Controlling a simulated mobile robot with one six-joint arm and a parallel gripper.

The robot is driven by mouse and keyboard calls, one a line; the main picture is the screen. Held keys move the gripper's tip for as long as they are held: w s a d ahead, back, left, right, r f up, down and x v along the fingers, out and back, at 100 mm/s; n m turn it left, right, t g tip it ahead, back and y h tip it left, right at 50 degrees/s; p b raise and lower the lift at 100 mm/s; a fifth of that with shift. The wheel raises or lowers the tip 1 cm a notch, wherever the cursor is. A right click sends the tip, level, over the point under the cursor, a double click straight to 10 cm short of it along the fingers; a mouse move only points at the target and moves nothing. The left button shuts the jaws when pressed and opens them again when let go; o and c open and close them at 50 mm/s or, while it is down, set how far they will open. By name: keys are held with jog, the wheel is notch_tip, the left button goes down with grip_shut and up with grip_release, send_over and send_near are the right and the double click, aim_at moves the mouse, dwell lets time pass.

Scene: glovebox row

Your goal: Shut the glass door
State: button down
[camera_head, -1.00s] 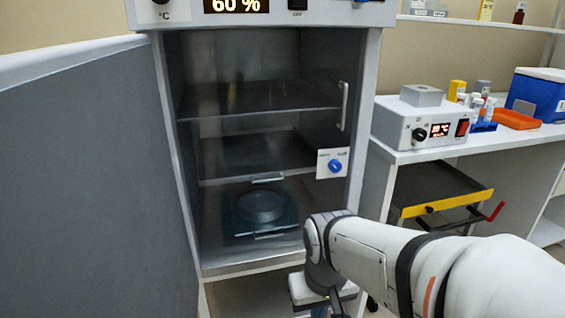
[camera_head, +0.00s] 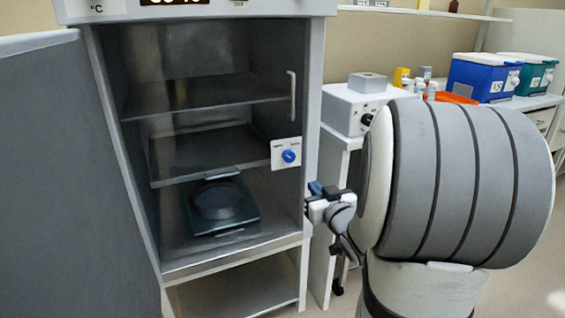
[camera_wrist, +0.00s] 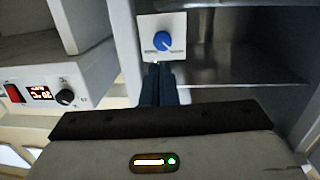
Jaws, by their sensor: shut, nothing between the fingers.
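The glass door (camera_head: 205,60) is a clear pane over the front of the grey cabinet; it looks flush with the opening, but I cannot tell whether it is fully shut. Its pale upright handle (camera_head: 292,96) is near the right edge. Below the handle is a white plate with a blue knob (camera_head: 288,156), also in the wrist view (camera_wrist: 162,41). My gripper (camera_head: 319,188) is shut and empty, by the cabinet's right front edge, below and right of the plate. In the wrist view its dark blue fingers (camera_wrist: 158,72) end close to the plate; contact is unclear.
A solid grey outer door (camera_head: 70,180) stands open at the left. A dark round-topped device (camera_head: 220,203) sits on the cabinet floor. A white instrument box (camera_head: 352,105) stands on the bench to the right, with blue (camera_head: 480,77) and green boxes behind. My arm fills the right side.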

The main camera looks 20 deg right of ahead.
aim_at(290, 157)
jog(key=shift+t+y, duration=0.3)
jog(key=w+b, duration=0.1)
jog(key=w, duration=0.8)
jog(key=w+b, duration=0.1)
jog(key=w, duration=0.3)
jog(key=shift+w+d+r+b, duration=0.2)
jog(key=shift+w+r+b, duration=0.1)
jog(key=shift+w, duration=0.1)
